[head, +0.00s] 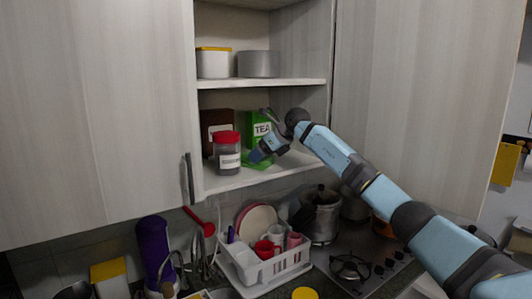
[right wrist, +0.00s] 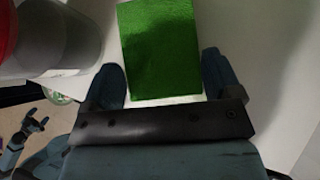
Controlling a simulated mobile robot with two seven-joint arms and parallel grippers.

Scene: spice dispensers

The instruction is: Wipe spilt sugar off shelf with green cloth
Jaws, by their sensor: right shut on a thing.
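The green cloth (head: 257,163) shows on the lower cabinet shelf (head: 262,179), just under the fingers of my right gripper (head: 262,154). In the right wrist view a textured green rectangle, which I take for the cloth (right wrist: 160,50), lies between the fingers of my right gripper (right wrist: 163,82). The gripper is shut on it, with the fingers apart at its sides. A pale speckled strip shows at the near edge of the green; I cannot tell whether it is sugar. A small blue and dark gripper (right wrist: 36,123), likely my left, shows at the lower left; its jaw state is unclear.
A red-lidded jar (head: 227,153) stands left of my right gripper, close by in the wrist view (right wrist: 50,35). A green tea box (head: 260,128) and a brown box (head: 214,120) stand behind. Open cabinet doors flank the shelf. A dish rack (head: 265,265) sits below.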

